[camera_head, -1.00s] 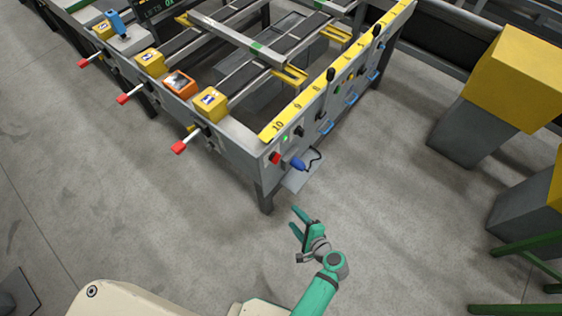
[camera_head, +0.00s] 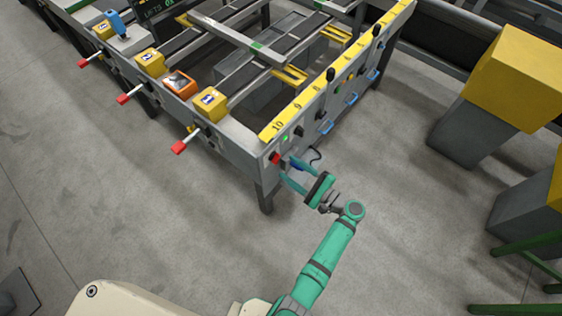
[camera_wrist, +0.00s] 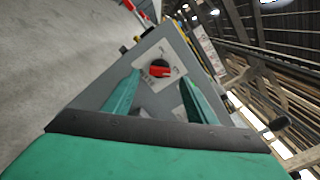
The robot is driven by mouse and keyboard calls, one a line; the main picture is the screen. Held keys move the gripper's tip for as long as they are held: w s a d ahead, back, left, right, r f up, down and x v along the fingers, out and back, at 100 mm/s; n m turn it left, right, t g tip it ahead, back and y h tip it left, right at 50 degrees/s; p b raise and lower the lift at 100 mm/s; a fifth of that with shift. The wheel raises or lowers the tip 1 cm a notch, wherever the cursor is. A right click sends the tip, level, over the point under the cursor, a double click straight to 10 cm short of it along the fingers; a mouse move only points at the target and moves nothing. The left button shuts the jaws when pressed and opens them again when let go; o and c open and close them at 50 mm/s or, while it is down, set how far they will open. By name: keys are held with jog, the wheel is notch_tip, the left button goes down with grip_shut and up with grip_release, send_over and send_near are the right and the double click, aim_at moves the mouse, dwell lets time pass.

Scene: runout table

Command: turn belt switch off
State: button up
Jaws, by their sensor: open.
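The belt switch (camera_wrist: 160,69) is a round black rotary switch with a red handle on the table's grey end panel. In the wrist view it sits on a light label plate, just beyond and between my fingertips. In the head view a red knob (camera_head: 275,158) at the panel's near corner appears to be the same switch. My gripper (camera_head: 293,169) is open and empty, its green fingers pointing at the panel. The fingers also show on both sides in the wrist view (camera_wrist: 159,84). I cannot tell whether they touch the switch.
A green lamp (camera_head: 285,138) and a black knob (camera_head: 299,131) sit near the switch. Red-tipped levers (camera_head: 180,147) stick out along the left side. The floor in front is clear.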

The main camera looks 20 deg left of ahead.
aim_at(275, 158)
jog(key=shift+x, duration=2.6)
jog(key=shift+c, duration=0.7)
jog(key=c, duration=0.9)
